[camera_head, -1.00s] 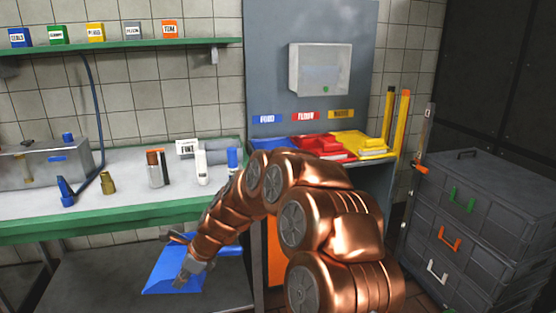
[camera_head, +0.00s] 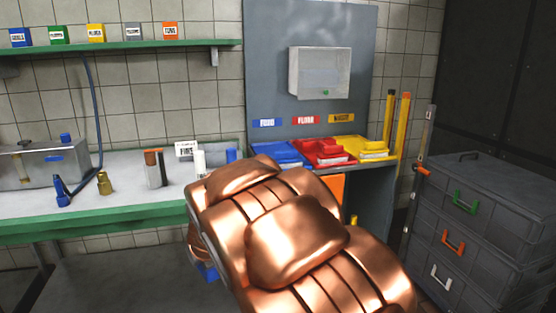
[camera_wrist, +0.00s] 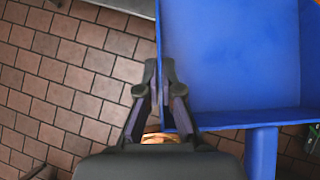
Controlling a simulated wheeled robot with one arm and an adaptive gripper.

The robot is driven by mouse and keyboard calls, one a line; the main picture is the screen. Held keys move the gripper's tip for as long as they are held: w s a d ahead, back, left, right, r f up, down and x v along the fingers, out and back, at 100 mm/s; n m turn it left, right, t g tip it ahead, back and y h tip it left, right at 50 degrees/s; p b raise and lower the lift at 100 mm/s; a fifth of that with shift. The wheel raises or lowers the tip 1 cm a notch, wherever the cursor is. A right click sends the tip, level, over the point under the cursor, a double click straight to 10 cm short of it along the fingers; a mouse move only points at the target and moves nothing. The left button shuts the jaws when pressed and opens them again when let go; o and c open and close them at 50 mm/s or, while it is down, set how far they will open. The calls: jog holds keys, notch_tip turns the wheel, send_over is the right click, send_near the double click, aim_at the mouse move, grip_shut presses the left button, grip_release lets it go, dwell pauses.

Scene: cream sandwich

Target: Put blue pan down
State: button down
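The blue pan (camera_wrist: 235,60) fills the upper right of the wrist view, with its handle (camera_wrist: 262,155) toward the bottom. My gripper (camera_wrist: 159,64) is nearly closed at its left rim, with one finger on each side of the edge, and appears to grip it. Brick-coloured floor tiles show below. In the head view only a small blue part of the pan (camera_head: 207,272) shows under my copper arm, below the bench. My arm hides the gripper and most of the pan there.
A green-edged bench (camera_head: 110,220) with bottles stands at left. A grey station (camera_head: 365,180) holds blue, red (camera_head: 322,152) and yellow (camera_head: 358,147) items under labels. Stacked dark cases (camera_head: 480,220) stand at right. Tiled floor shows left of the pan.

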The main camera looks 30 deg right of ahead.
jog(key=w+d+r+m+h, duration=0.1)
jog(key=d+r, duration=0.3)
jog(key=d, duration=1.3)
jog(key=w+d+r+m+h, duration=0.1)
jog(key=d+r, duration=0.3)
jog(key=d, duration=1.4)
jog(key=w+d+r+m, duration=0.1)
jog(key=d+r, duration=0.3)
jog(key=d, duration=1.4)
jog(key=shift+w+r+m+h, duration=0.15)
jog(key=shift+w+m+h, duration=0.25)
jog(key=shift+m, duration=0.1)
jog(key=shift+s, duration=0.1)
